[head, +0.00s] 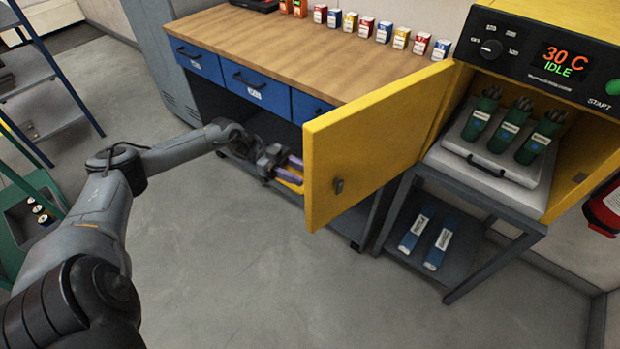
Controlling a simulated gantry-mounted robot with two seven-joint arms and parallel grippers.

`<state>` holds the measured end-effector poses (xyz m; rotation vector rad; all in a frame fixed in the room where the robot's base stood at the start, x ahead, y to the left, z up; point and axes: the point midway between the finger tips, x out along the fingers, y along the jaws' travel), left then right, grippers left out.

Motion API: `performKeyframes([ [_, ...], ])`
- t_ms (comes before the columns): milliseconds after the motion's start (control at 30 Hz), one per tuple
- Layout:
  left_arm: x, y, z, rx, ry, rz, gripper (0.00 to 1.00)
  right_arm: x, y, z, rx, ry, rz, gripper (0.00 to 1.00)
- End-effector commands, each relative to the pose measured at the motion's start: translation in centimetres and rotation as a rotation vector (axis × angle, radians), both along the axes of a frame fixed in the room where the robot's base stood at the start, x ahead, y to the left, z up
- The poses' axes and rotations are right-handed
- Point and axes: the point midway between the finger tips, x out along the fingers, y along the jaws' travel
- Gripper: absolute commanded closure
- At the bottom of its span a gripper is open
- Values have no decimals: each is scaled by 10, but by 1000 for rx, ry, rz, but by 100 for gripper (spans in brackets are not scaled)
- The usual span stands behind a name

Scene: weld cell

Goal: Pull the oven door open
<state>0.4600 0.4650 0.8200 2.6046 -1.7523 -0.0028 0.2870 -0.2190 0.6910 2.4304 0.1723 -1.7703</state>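The yellow oven door (375,145) stands swung wide open to the left of the oven (540,60). The face turned to me carries a small dark latch (338,186); its other face and any handle there are hidden. My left gripper (292,170) is beside the door's free edge, on the far side of that face, with purple finger pads. A bit of yellow shows by the fingers. The door may cover the fingertips, so I cannot tell if they grip anything. My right gripper is not in view.
Inside the oven, several green canisters (510,125) stand on a pale tray (485,165). Blue packs (428,232) lie on the stand's lower shelf. A wood-topped workbench (290,50) with small boxes is behind the door. The floor in front is clear. A fire extinguisher (605,208) is at the right.

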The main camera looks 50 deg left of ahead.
Motion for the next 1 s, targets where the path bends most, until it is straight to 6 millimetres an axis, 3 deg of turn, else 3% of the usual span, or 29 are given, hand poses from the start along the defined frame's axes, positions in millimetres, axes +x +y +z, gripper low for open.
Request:
performKeyframes([
  [200,-13,34,-1,4,-2,2,60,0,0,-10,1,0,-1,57],
  [400,-20,51,-1,1,-3,1,60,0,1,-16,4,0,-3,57],
  [1000,-22,55,0,1,-2,0,60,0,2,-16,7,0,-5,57],
])
